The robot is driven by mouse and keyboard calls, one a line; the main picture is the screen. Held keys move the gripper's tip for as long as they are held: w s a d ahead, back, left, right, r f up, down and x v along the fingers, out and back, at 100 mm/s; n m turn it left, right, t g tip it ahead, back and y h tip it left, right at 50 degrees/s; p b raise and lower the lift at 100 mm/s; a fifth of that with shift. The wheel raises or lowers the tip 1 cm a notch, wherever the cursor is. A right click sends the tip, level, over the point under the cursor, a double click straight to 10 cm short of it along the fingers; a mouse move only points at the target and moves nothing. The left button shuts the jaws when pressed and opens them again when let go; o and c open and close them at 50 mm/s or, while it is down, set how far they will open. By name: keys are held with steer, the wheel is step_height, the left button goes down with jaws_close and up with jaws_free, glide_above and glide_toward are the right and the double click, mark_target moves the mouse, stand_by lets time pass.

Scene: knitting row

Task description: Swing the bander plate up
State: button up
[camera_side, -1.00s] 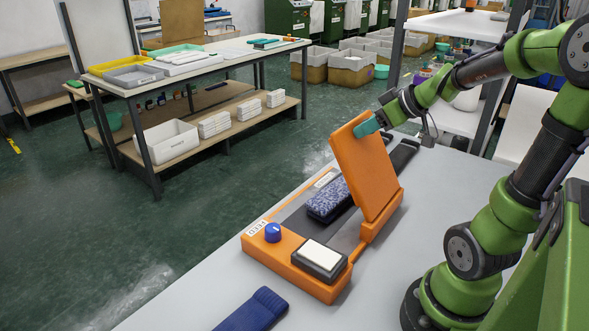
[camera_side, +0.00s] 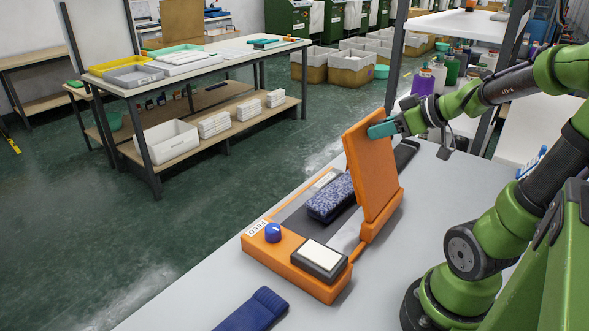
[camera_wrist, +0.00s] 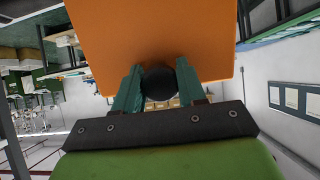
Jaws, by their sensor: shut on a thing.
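The orange bander plate (camera_side: 371,167) stands nearly upright on the right side of the orange bander base (camera_side: 262,248). My gripper (camera_side: 382,130), with teal fingers, is at the plate's upper part on its right side. In the wrist view the fingers (camera_wrist: 158,88) are shut on a dark round knob (camera_wrist: 158,83) against the orange plate (camera_wrist: 150,40). A patterned blue folded sock (camera_side: 331,199) lies on the dark bed of the base, partly hidden by the plate.
The base carries a blue dial (camera_side: 273,232) and a white press pad (camera_side: 320,256). A plain navy sock (camera_side: 252,310) lies on the grey table (camera_side: 400,270) in front. A dark item (camera_side: 405,153) lies behind the plate.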

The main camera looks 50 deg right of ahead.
steer(key=shift+s+f+t, duration=0.1)
steer(key=shift+s+t, duration=0.5)
steer(key=shift+s, duration=1.05)
steer(key=shift+s, duration=0.15)
steer(key=shift+s+f, duration=0.15)
steer(key=shift+s, duration=1.35)
steer(key=shift+s, duration=0.2)
steer(key=shift+s+f, duration=0.25)
steer(key=shift+s, duration=0.45)
steer(key=shift+s+f, duration=0.2)
steer(key=shift+s, duration=0.5)
